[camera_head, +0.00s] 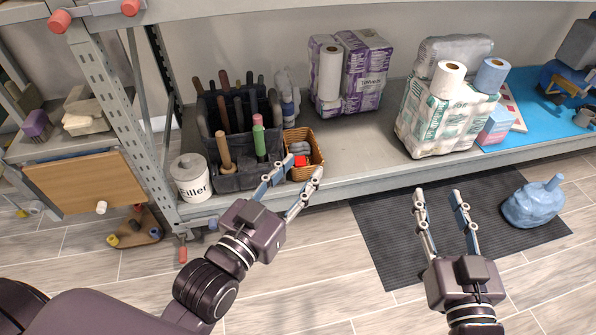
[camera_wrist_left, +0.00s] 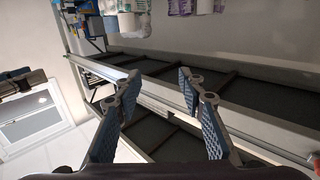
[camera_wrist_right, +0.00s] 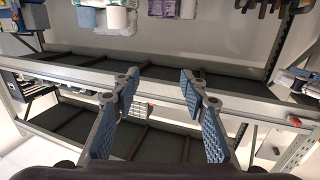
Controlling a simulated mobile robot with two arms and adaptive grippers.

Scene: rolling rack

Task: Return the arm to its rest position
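My left gripper (camera_head: 295,182) is open in the head view, in front of the shelf edge and just below a wicker basket (camera_head: 314,172). Its two fingers are apart with nothing between them, and the left wrist view (camera_wrist_left: 152,85) shows the same. My right gripper (camera_head: 438,193) is open and empty in the head view, over a dark mat and pointing towards the shelf. Its fingers also stand apart with nothing between them in the right wrist view (camera_wrist_right: 162,80).
The metal shelf (camera_head: 372,165) holds a tool caddy (camera_head: 230,180), a Filler can (camera_head: 190,180), towel packs (camera_head: 370,75) and paper rolls (camera_head: 430,125). A rack post (camera_head: 122,110) stands at left. A blue bag (camera_head: 532,206) lies on the dark mat (camera_head: 385,245). Floor is clear between the arms.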

